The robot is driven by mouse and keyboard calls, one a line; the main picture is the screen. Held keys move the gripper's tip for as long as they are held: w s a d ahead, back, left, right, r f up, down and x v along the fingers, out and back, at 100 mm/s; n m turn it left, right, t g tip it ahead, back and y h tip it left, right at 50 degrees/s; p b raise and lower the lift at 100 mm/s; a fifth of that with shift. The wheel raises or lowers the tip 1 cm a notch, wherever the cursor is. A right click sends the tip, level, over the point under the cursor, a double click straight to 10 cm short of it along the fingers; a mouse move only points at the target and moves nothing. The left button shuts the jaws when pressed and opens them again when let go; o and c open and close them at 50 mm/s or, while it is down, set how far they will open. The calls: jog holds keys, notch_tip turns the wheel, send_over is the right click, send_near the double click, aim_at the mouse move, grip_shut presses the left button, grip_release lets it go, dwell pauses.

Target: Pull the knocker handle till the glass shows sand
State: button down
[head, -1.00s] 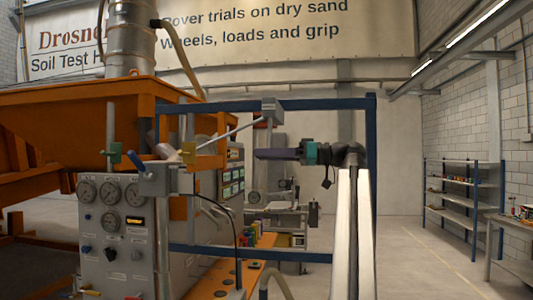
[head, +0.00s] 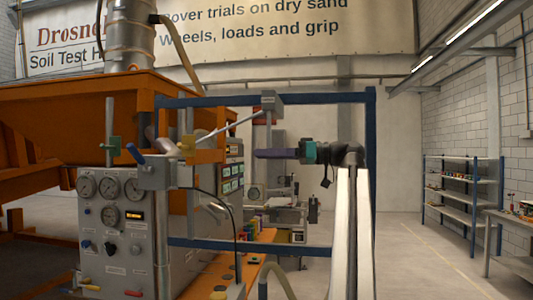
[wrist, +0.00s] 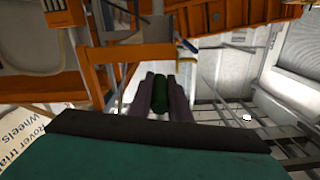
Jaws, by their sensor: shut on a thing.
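My gripper (head: 258,154) reaches left from the arm at mid-height in the head view, inside the blue frame. In the wrist view, its two dark purple fingers (wrist: 160,100) are shut on the knocker handle (wrist: 160,82), a dark green cylinder between them. In the head view the handle is not clearly visible at the fingers. A grey bracket (head: 269,101) sits on the frame's top bar, with a slanted rod (head: 232,126) running down to the left. I cannot pick out the glass or any sand in it.
The blue frame (head: 371,130) surrounds my arm. An orange sandbed (head: 60,110) fills the left, behind a grey panel with gauges (head: 109,188). A cable and hose hang low near the frame. Shelves (head: 462,195) stand right; the floor before them is clear.

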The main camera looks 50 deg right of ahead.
jog(key=shift+f+b, duration=0.65)
jog(key=shift+f, duration=1.05)
jog(key=c, duration=1.6)
grip_release()
jog(key=shift+c, duration=0.2)
jog(key=shift+s+r, duration=0.1)
jog(key=shift+d, duration=0.1)
jog(key=b+v, duration=0.4)
jog(key=v, duration=0.9)
jog(key=shift+s, duration=0.35)
jog(key=shift+d, duration=0.1)
